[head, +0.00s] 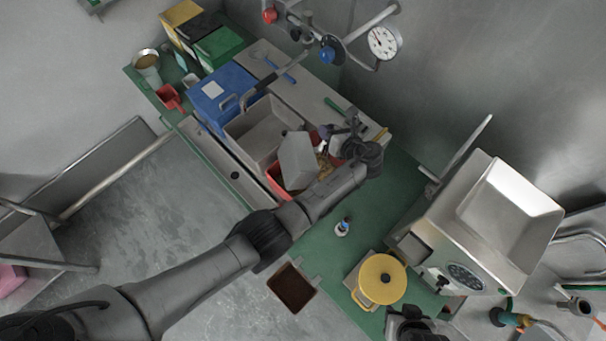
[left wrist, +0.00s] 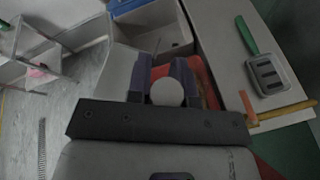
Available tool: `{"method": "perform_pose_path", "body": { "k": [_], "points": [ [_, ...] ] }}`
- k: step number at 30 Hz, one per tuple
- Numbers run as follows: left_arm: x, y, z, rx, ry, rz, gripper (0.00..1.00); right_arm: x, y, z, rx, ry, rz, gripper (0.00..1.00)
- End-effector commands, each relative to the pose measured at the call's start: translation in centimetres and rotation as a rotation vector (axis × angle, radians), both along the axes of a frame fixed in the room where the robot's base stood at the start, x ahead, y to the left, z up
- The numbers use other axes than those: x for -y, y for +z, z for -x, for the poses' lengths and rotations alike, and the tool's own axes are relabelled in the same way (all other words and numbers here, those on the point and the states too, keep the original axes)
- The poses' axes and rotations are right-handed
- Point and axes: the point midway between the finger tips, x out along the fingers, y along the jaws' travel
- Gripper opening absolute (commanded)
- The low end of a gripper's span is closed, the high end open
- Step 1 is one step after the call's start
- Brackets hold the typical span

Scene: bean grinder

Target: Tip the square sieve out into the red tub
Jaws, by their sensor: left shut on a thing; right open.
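The square sieve (head: 297,160), a light grey box, is tilted steeply above the red tub (head: 277,183). Its side hides much of the tub, and its inside cannot be seen. Brown bits show beside it at the tub's right part. My left gripper (head: 326,138) is shut on the sieve at its right side. In the left wrist view the sieve (left wrist: 117,70) is left of my fingers (left wrist: 161,72), with a pale round part between them. The tub's red wall (left wrist: 207,84) shows right of the fingers. My right gripper (head: 411,322) is open at the bottom edge, apart from everything.
A grey bin (head: 243,128) and a blue box (head: 221,92) stand left of the tub. Pipes with a gauge (head: 383,42) are above. A yellow-lidded pot (head: 382,279), a small bottle (head: 342,228) and a steel machine (head: 480,230) are to the right.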

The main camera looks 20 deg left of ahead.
Motion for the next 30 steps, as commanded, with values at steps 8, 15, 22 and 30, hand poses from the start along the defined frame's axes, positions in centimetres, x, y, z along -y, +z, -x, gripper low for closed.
{"method": "perform_pose_path", "body": {
  "k": [8, 15, 22, 30],
  "points": [
    [0.78, 0.63, -0.56, -0.028, 0.001, -0.044, 0.00, -0.03, -0.42, 0.00, 0.000, -0.001, -0.001, 0.43],
    [0.75, 0.65, -0.48, -0.027, 0.000, -0.043, 0.00, 0.04, -0.37, -0.01, 0.000, 0.001, 0.001, 0.43],
    [0.78, 0.68, -0.56, -0.027, 0.000, -0.043, 0.00, 0.24, -0.35, 0.00, 0.000, 0.006, 0.008, 0.43],
    [0.80, 0.65, -0.56, -0.027, 0.000, -0.043, 0.00, 0.25, -0.36, 0.00, 0.000, 0.005, 0.009, 0.43]
  ]
}}
